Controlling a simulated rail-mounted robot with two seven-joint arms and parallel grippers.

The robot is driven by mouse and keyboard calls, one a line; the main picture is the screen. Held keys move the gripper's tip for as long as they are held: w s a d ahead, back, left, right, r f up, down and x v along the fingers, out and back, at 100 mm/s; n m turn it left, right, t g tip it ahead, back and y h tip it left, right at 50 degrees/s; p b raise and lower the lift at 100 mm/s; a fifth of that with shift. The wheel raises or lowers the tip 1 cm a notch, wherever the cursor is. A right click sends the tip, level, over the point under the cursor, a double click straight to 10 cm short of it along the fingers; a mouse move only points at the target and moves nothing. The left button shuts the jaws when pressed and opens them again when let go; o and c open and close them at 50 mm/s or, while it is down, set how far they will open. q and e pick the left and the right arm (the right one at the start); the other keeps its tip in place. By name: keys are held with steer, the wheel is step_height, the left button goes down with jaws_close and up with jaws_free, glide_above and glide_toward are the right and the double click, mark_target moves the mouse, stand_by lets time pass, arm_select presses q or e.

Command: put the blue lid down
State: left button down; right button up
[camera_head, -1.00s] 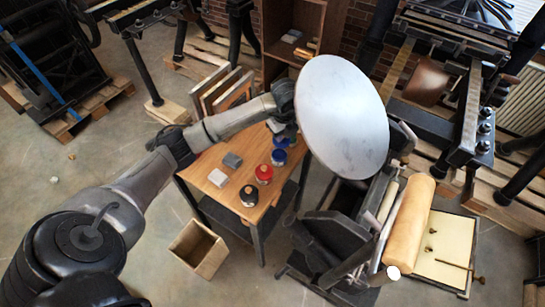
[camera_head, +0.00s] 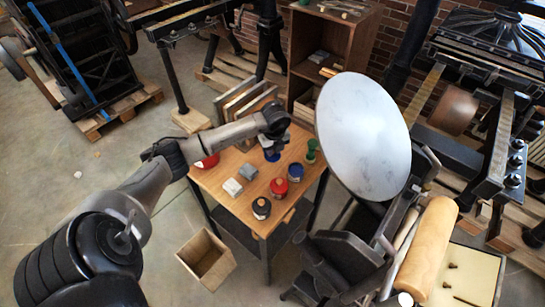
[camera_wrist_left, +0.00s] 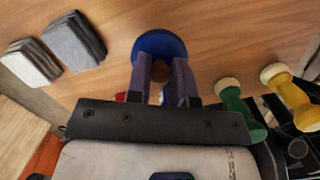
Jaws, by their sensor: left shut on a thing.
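The blue lid (camera_head: 272,156) is a small round disc under my left gripper (camera_head: 271,149), over the back part of the wooden table (camera_head: 228,204). In the left wrist view the lid (camera_wrist_left: 150,38) shows at the tips of the two fingers (camera_wrist_left: 162,68), which are shut on it. I cannot tell whether it touches the tabletop. An ink can with a blue label (camera_head: 295,173) stands just right of and nearer than the lid. My right gripper is in neither view.
A red can (camera_head: 278,187) and a black can (camera_head: 261,208) stand in front of the blue one. A green-handled tool (camera_head: 311,151) stands to the right. The press's large disc (camera_head: 362,135) is close by on the right.

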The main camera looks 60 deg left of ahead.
mark_target(273, 162)
arm_select(q)
steer(key=shift+f+b, duration=0.45)
steer(key=shift+f, duration=1.6)
steer(key=shift+a+f, duration=0.1)
steer(key=c, duration=1)
jaws_free()
step_height(273, 162, up, 12)
steer(key=d+p, duration=0.1)
steer(key=p, duration=0.1)
steer(key=shift+d, duration=0.25)
steer(key=shift+s, duration=0.1)
